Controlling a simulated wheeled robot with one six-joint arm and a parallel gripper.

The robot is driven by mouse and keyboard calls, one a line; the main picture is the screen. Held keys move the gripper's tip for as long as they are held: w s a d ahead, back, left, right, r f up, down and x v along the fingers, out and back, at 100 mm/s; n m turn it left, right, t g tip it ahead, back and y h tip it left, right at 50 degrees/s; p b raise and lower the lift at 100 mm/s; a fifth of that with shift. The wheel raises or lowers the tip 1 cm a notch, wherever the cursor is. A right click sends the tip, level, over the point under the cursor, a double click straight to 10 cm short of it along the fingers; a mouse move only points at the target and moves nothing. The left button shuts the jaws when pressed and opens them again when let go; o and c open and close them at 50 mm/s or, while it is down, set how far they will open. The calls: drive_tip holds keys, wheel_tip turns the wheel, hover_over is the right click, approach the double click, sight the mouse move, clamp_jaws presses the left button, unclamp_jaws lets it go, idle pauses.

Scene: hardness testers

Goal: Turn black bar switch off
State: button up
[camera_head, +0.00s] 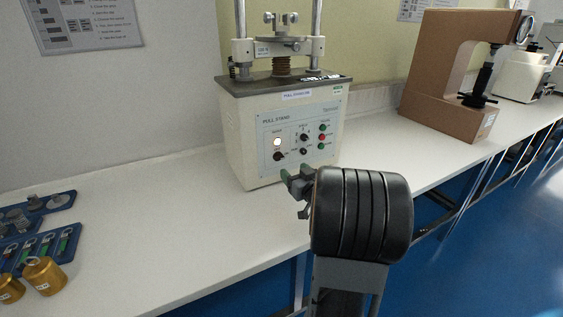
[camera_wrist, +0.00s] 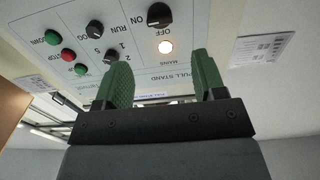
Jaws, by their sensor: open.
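The black bar switch (camera_head: 279,156) is a dark knob at the lower left of the pull stand's (camera_head: 240,130) front panel, just below a lit white lamp (camera_head: 277,142). In the upside-down wrist view the switch (camera_wrist: 159,15) is near the top edge, between the ON and OFF labels, with the glowing MAINS lamp (camera_wrist: 165,46) beside it. I cannot tell exactly which label its bar points to. My gripper (camera_head: 291,180) is in front of and below the panel. Its green fingers are apart and empty in the wrist view (camera_wrist: 163,65), with the switch beyond the tips and not touched.
The panel also has other black knobs (camera_head: 304,150) and green and red push buttons (camera_head: 322,137) to the right. A brown hardness tester (camera_head: 430,75) stands further right. Blue trays (camera_head: 62,238) and brass weights (camera_head: 45,275) lie at left. The white bench (camera_head: 170,220) between is clear.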

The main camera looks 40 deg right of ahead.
sight(280, 158)
drive_tip(key=w, duration=0.6)
drive_tip(key=w+d, duration=0.1)
drive_tip(key=w, duration=0.2)
drive_tip(key=c, duration=0.9)
